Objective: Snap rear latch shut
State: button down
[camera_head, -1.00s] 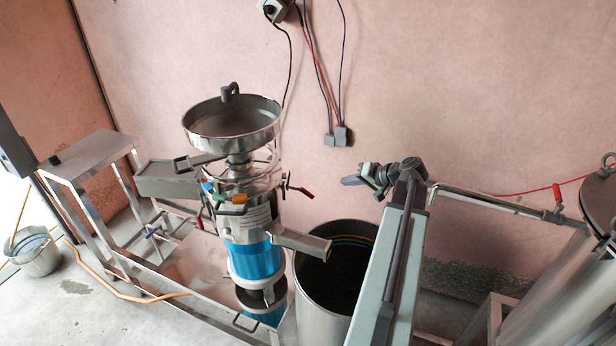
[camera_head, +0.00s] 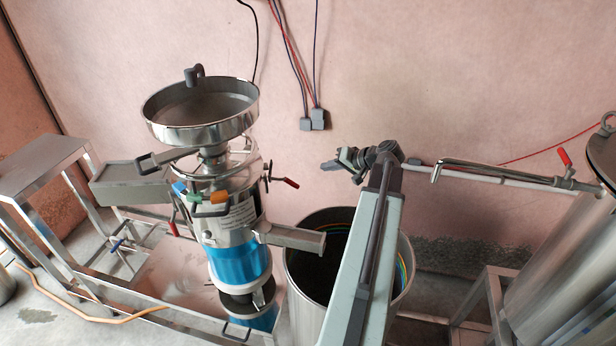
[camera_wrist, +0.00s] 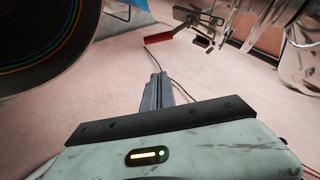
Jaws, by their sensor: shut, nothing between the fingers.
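The grinder (camera_head: 228,215) is a steel machine with a blue band and a wide hopper on top. The rear latch (camera_head: 284,181) has a red handle sticking outward and slightly down from the grinder's right side, toward the wall. My gripper (camera_head: 325,166) is shut and empty, to the right of the latch handle and slightly higher in the picture, apart from it. In the wrist view my gripper's fingers (camera_wrist: 158,80) are together, and the latch's red handle (camera_wrist: 155,46) shows beyond them, with its metal bracket at upper right.
The grinder's spout (camera_head: 290,238) juts right over a large steel barrel (camera_head: 305,300), with my arm above the barrel. A pipe (camera_head: 500,177) with a red-handled valve runs right to a steel tank (camera_head: 560,270). Another red handle (camera_head: 173,229) is on the grinder's left side.

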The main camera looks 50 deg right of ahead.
jog(key=s+a+f+b+x, duration=0.1)
jog(key=a+b+x, duration=0.1)
jog(key=b+x, duration=0.5)
jog(key=x, duration=0.5)
jog(key=shift+w+a+f, duration=0.2)
jog(key=shift+w+a, duration=0.05)
jog(key=shift+a, duration=0.05)
jog(key=w+a+f+m+t+y+b, duration=0.2)
jog(key=f+t+b, duration=0.3)
jog(key=b, duration=1.4)
notch_tip(320, 180, down, 3)
jog(key=shift+a+r+m+y+b, duration=0.1)
jog(key=shift+a+m+y+b, duration=0.2)
jog(key=shift+a+m+y, duration=0.45)
